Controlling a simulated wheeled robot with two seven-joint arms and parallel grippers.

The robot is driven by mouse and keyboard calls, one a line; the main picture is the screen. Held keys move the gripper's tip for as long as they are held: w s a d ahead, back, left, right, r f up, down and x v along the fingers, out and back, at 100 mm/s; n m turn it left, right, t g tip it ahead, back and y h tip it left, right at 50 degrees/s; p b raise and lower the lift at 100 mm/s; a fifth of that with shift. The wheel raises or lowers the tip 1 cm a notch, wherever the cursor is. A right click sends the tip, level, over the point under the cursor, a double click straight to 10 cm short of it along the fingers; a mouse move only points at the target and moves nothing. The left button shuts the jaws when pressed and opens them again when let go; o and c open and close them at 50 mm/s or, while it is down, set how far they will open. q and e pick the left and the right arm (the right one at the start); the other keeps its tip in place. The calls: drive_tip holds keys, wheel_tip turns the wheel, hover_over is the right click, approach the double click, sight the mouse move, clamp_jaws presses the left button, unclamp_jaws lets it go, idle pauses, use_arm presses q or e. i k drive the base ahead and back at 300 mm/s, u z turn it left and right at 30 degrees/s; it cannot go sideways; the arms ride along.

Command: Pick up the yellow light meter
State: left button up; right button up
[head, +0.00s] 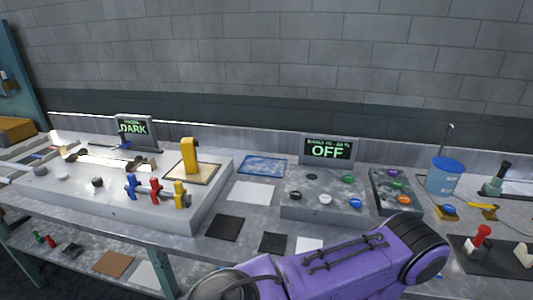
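A yellow upright block with a rounded top (189,154), which looks like the light meter, stands on a tan square pad (207,172) at the right end of the large grey console (110,205). Nothing touches it from my side. A purple link of my own arm crosses the bottom of the view, well apart from it. Neither of my grippers is in view.
Blue, red and yellow valves (155,189) stand at the console's front. A screen reading DARK (133,128) is behind. A button box (323,205) with an OFF screen (328,149), a blue cup (444,175) and a yellow-handled tool (484,208) are to the right.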

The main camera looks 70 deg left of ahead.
sight(188, 149)
drive_tip(key=z, duration=0.3)
drive_tip(key=k, duration=1.5)
drive_tip(key=u, duration=0.55)
